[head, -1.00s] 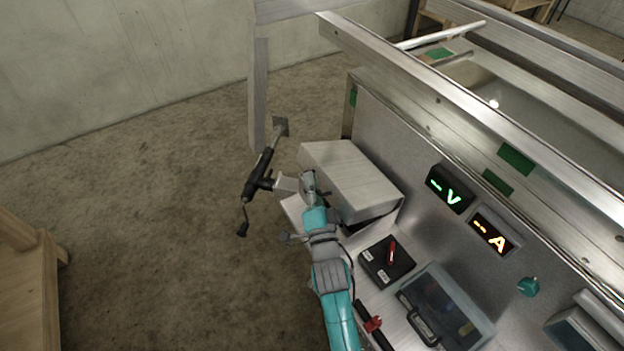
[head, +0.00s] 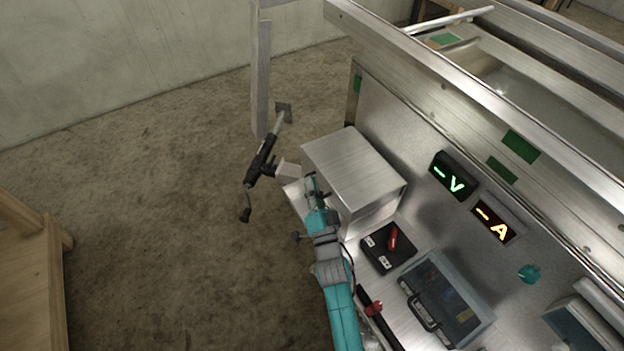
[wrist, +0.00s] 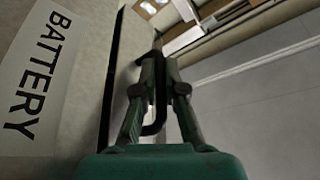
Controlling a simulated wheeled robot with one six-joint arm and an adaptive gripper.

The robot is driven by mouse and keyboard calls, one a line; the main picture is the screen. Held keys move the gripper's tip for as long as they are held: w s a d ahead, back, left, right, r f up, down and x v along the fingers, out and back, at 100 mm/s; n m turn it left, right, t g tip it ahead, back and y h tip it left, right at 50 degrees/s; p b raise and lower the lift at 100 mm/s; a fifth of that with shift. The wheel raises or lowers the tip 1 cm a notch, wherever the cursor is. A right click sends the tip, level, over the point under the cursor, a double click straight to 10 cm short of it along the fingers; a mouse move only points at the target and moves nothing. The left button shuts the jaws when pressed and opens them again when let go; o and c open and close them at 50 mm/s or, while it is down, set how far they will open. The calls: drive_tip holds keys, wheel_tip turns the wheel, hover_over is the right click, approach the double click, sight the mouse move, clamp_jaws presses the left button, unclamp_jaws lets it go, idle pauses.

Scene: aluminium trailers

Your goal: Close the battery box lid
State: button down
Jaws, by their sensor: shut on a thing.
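The battery box (head: 378,212) is a metal box on the trailer's front, left of the meters. Its lid (head: 352,168) lies over the top and looks close to level in the head view. In the wrist view the box's BATTERY label (wrist: 38,75) shows at the left, and a dark line runs beside it; I cannot tell whether it is an open gap. My gripper (head: 312,180) is at the box's left side. In the wrist view its fingers (wrist: 160,68) are shut around a dark bent handle (wrist: 156,112). Their exact contact is partly hidden.
A black crank jack (head: 262,160) stands just left of my gripper. A red-handled switch (head: 388,246), a clear-lidded case (head: 446,300) and the V (head: 453,182) and A (head: 495,222) meters are to the right. Floor at left is open, with a wooden piece (head: 30,255) at the edge.

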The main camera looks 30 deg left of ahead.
drive_tip(key=shift+f, duration=0.55)
drive_tip(key=c, duration=1.5)
unclamp_jaws()
drive_tip(key=shift+w, duration=0.1)
drive_tip(key=shift+d, duration=0.1)
drive_tip(key=v, duration=1.2)
